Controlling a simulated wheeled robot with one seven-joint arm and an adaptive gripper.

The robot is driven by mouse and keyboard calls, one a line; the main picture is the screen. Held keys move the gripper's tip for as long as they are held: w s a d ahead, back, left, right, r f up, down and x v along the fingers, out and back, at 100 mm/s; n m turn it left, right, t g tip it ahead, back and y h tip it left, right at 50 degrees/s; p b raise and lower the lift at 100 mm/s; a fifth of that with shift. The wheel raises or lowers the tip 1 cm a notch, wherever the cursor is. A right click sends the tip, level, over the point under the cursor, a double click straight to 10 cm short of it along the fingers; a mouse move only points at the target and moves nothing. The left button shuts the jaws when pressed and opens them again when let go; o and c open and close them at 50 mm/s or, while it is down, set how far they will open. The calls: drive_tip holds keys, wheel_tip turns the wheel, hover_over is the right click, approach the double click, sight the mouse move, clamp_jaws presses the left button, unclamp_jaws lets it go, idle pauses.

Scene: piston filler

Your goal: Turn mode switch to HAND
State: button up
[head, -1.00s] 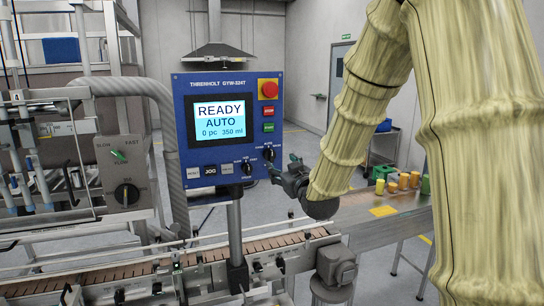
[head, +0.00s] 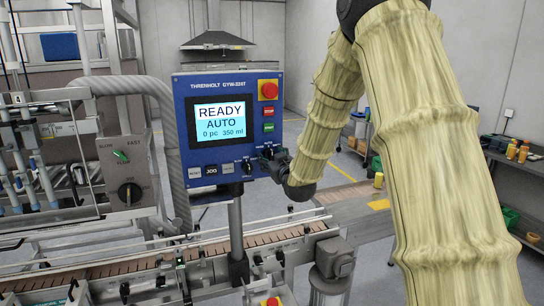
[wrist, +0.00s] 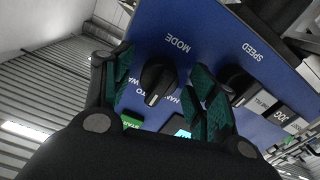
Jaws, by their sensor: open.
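In the head view my gripper (head: 277,162) is at the panel's lower right and partly hides the knob. The panel screen (head: 220,123) reads READY, AUTO, 0 pc, 350 ml.
The speed knob (wrist: 237,84) sits close beside my right finger in the wrist view. A green START button (wrist: 131,122) is near the left finger. The red emergency stop (head: 268,90) is above on the panel. A conveyor (head: 170,262) runs below.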

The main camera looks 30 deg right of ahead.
drive_tip(key=shift+c, duration=0.2)
drive_tip(key=c, duration=1)
drive_tip(key=shift+f+b, duration=0.1)
drive_tip(key=shift+b, duration=0.3)
drive_tip(key=shift+f+n+b, duration=0.15)
drive_tip(key=shift+n+b, duration=0.55)
drive_tip(key=shift+b, duration=0.1)
drive_tip(key=n+b, duration=0.2)
drive_tip(key=b, duration=0.1)
drive_tip(key=n+b, duration=0.3)
drive_tip(key=b, duration=0.1)
drive_tip(key=shift+d+r+n+b, duration=0.1)
drive_tip(key=shift+r+n+b, duration=0.15)
drive_tip(key=shift+n+b, duration=1.05)
drive_tip(key=shift+o, duration=0.2)
